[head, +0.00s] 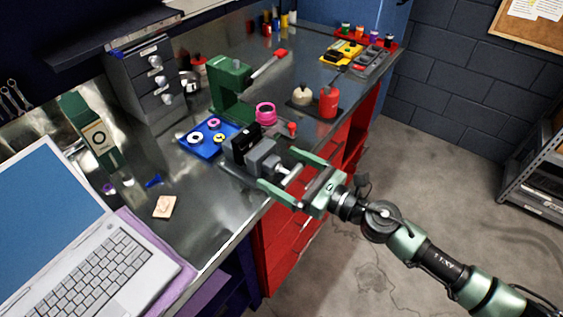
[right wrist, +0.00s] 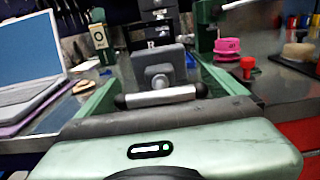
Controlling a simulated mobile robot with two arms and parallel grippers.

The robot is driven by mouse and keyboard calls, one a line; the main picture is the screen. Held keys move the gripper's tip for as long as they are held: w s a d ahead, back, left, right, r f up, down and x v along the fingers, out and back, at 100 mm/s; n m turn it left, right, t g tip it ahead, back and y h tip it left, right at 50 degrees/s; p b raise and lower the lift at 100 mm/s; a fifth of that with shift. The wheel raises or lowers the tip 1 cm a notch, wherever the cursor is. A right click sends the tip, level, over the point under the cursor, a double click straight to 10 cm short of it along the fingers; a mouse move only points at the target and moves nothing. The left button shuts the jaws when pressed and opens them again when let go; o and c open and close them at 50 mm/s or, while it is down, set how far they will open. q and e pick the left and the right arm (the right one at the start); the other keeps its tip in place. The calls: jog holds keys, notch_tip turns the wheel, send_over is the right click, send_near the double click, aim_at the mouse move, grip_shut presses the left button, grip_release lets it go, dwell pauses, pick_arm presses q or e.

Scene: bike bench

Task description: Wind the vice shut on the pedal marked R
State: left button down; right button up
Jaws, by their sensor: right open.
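The grey bench vice (head: 262,160) stands at the front edge of the bench. It also shows in the right wrist view (right wrist: 158,62). A black pedal (head: 243,138) sits at its jaws, and a white R shows on the pedal in the right wrist view (right wrist: 150,44). I cannot tell whether both jaws touch it. The vice's handle bar (right wrist: 160,96) lies roughly level in front of the screw. My right gripper (head: 277,168) is open, with one green finger on each side of the handle and screw, not closed on them. My left gripper is not in view.
A blue tray with rings (head: 197,151) lies left of the vice. A green press (head: 230,88), a pink spool (head: 265,112) and a red bottle (head: 328,101) stand behind. An open laptop (head: 95,262) is at the near left. Red drawers (head: 288,240) are below the edge.

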jog(key=shift+w+a, duration=0.3)
jog(key=shift+a, duration=0.2)
jog(key=shift+c, duration=0.4)
jog(key=c, duration=1.3)
jog(key=m+p, duration=0.1)
jog(key=m, duration=0.1)
jog(key=shift+w+r+m, duration=0.1)
jog(key=shift+r+m, duration=0.05)
jog(key=shift+m, duration=0.25)
jog(key=shift+w+d+m+p, duration=0.1)
jog(key=shift+m+p, duration=0.6)
jog(key=shift+m, duration=1.4)
